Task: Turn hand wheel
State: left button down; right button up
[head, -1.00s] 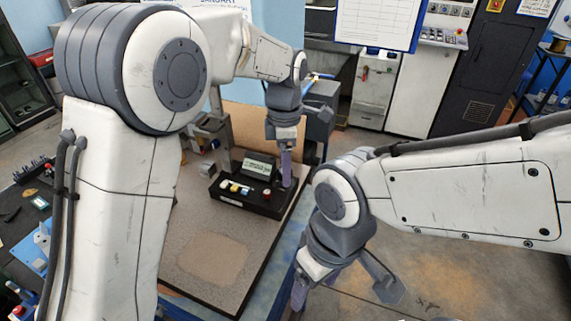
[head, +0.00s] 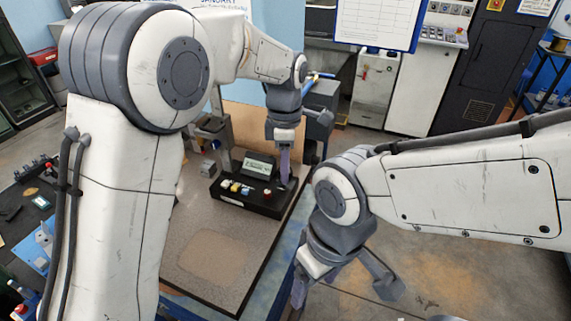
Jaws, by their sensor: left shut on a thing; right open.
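My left gripper (head: 284,168) points down at the right end of a black control box (head: 236,200) on the bench. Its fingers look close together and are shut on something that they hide. I cannot make out a hand wheel by its shape; the fingers and arm cover that spot. The box has a small display (head: 258,166), a few coloured buttons and a red button (head: 267,193) left of the fingers. My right gripper (head: 345,287) is open and empty, low and to the right of the bench edge, with its fingers wide apart.
The speckled bench top (head: 262,228) is clear in front of the box, with a tan patch (head: 215,257). A metal stand (head: 217,140) rises behind the box. The floor at right is free.

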pick_arm(q)
jog(key=m+p, duration=0.1)
jog(key=m, duration=0.3)
jog(key=shift+r, duration=0.1)
jog(key=m+p, duration=0.1)
jog(key=m, duration=0.3)
jog(key=shift+m+p, duration=0.4)
jog(key=m+p, duration=0.1)
jog(key=m, duration=0.3)
jog(key=shift+s+m, duration=0.1)
jog(key=shift+m, duration=0.2)
jog(key=m, duration=0.4)
jog(key=shift+m+p, duration=0.3)
jog(key=m, duration=0.4)
jog(key=shift+p, duration=0.3)
jog(key=m, duration=0.5)
jog(key=m+p, duration=0.1)
jog(key=m, duration=0.3)
jog(key=shift+m, duration=2.5)
